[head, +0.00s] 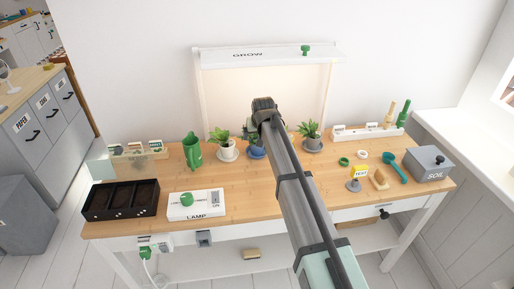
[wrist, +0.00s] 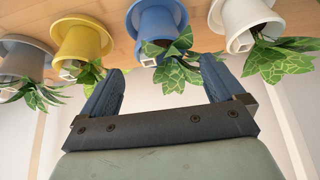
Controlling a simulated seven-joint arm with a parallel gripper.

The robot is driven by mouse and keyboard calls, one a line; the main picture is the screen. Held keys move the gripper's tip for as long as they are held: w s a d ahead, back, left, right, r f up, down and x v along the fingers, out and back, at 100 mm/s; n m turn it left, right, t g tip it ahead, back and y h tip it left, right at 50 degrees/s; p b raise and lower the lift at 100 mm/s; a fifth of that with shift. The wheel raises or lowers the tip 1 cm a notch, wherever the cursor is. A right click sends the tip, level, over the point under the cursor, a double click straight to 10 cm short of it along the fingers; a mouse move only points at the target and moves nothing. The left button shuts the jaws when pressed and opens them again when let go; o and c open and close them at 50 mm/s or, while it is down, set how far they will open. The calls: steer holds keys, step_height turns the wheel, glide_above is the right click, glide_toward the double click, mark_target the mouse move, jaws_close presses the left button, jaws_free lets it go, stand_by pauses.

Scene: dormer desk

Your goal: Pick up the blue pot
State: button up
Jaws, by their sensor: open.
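The blue pot (wrist: 157,22) holds a plant with patterned green leaves and a white tag. The wrist view shows it upside down at the top middle, beyond the fingertips and roughly between them. My gripper (wrist: 160,80) is open, with nothing held; some of the plant's leaves reach toward the space between its fingers. In the head view the blue pot (head: 257,154) stands on the desk, mostly hidden behind my arm and its plant.
A white pot (wrist: 243,18) and a yellow pot (wrist: 82,40) flank the blue pot. A grey pot (wrist: 24,60) stands beyond the yellow one. A green watering can (head: 192,152), lamp box (head: 196,207) and black tray (head: 120,200) occupy the desk's left; a grow panel (head: 222,56) stands behind.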

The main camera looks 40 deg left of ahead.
steer(key=shift+x, duration=3.7)
steer(key=shift+c, duration=0.3)
steer(key=shift+r, duration=0.1)
steer(key=c, duration=1.1)
